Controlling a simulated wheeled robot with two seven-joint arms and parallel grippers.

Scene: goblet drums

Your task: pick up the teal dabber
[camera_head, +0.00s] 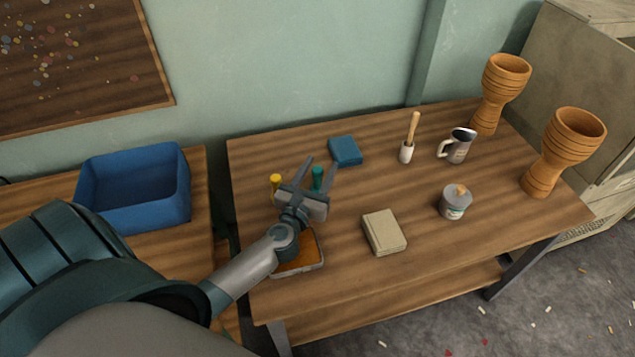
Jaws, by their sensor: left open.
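The teal dabber (318,177) stands upright on the wooden table, at its left part. A yellow-topped dabber (276,181) stands just left of it. My left gripper (321,172) reaches in from the left with its fingers spread open. The teal dabber shows between the two fingers, and its lower part is hidden behind the gripper body. I cannot tell whether a finger touches it. My right gripper is not in view.
A tray with an orange surface (311,264) lies partly under my left arm. A blue bin (135,213) stands left.

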